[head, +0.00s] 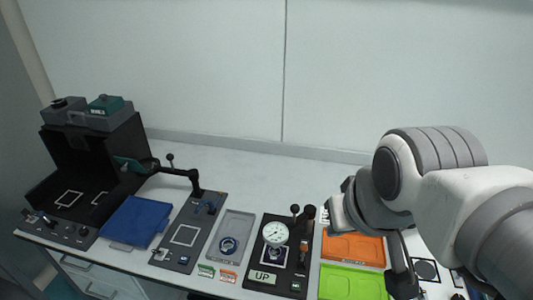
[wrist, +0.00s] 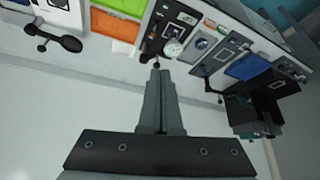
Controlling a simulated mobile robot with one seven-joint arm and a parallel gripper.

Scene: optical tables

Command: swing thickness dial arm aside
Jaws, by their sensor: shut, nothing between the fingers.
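The thickness dial (head: 275,233) is a round white gauge on a black base plate (head: 254,265) with an "UP" sign. In the wrist view the dial (wrist: 173,47) shows small, just beyond my fingertips. Two upright black knobs (head: 295,210) stand behind and right of the dial in the head view. My gripper (wrist: 157,72) is shut and empty, its fingers pointing toward the dial station in the wrist view. In the head view my gripper (head: 335,207) is seen at the right of the knobs, partly hidden by my wrist. I cannot tell whether it touches anything.
An orange tray (head: 352,249) and a green tray (head: 350,284) lie right of the dial. The table behind is clear.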

